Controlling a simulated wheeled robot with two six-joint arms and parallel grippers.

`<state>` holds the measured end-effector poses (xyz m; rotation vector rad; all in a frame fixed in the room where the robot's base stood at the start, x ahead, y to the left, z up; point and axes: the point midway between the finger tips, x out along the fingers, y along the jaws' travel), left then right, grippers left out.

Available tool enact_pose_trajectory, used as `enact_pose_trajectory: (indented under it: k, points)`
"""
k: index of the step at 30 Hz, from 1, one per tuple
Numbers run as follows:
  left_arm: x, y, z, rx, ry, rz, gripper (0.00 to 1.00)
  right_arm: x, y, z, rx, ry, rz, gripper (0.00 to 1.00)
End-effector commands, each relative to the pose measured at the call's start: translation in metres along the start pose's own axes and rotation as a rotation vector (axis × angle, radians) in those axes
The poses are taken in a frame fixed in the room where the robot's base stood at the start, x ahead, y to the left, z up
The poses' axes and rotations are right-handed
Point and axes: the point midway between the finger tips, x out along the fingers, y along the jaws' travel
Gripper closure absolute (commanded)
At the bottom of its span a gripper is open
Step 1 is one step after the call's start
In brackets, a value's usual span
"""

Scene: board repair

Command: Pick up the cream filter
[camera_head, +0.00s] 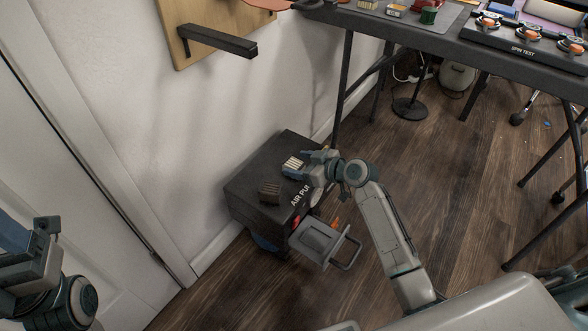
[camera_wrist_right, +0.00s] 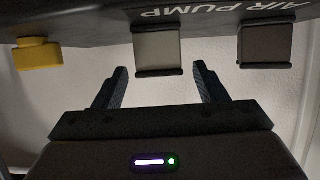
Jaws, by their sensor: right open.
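The cream filter (camera_head: 293,163) stands on top of the black air pump box (camera_head: 250,172) in the head view. My right gripper (camera_head: 303,164) is open right at it, partly covering it. In the right wrist view the cream filter (camera_wrist_right: 158,48) shows between the lines of the two open fingers (camera_wrist_right: 160,88), just beyond their tips, with nothing gripped. A dark brown filter (camera_head: 269,192) stands on the same box, nearer the front; it also shows in the right wrist view (camera_wrist_right: 265,45). My left gripper (camera_head: 18,240) is at the lower left, its jaws unclear.
A grey flap with a handle (camera_head: 322,241) sticks out at the box's front right. A yellow part (camera_wrist_right: 38,54) shows in the right wrist view. A dark table (camera_head: 430,40) stands behind, its leg (camera_head: 342,90) near the box. A wall lies left; wooden floor (camera_head: 460,175) is open to the right.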

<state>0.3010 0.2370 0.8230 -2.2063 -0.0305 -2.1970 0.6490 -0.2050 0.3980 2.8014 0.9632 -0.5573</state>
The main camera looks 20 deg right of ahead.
Motion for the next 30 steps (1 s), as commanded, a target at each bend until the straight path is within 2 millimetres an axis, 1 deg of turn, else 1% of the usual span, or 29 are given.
enact_pose_trajectory:
  k: [3,8,9,10,11,17,20,23,30]
  points:
    - [0.001,0.0,0.0,0.0,0.0,0.0,0.24,0.0,0.0,0.0,0.0,0.0,0.0,0.35]
    - [0.0,0.0,0.0,0.0,0.001,0.003,0.24,-0.001,0.0,0.0,0.0,0.0,0.0,0.66]
    - [0.0,0.0,0.0,-0.001,0.001,0.004,0.24,-0.001,0.0,0.0,0.0,0.0,0.0,0.74]
    - [0.0,0.0,0.0,-0.001,0.001,0.005,0.24,-0.001,0.0,0.0,0.0,0.0,0.0,0.8]
    - [0.0,0.0,0.0,-0.001,0.002,0.006,0.24,-0.001,0.0,0.0,0.0,0.0,0.0,0.83]
    - [-0.001,0.001,0.0,-0.002,0.0,0.011,0.24,-0.001,0.0,0.0,0.0,0.0,0.0,0.83]
    - [0.002,0.001,0.0,-0.002,-0.002,0.012,0.24,-0.003,0.0,-0.006,-0.001,0.001,0.0,0.83]
    - [0.008,0.0,0.0,-0.005,-0.003,0.013,0.24,-0.009,0.0,-0.019,-0.002,0.001,0.0,0.83]
    - [0.022,0.0,-0.001,-0.02,-0.01,0.03,0.24,-0.028,0.0,-0.066,-0.002,0.003,0.0,0.83]
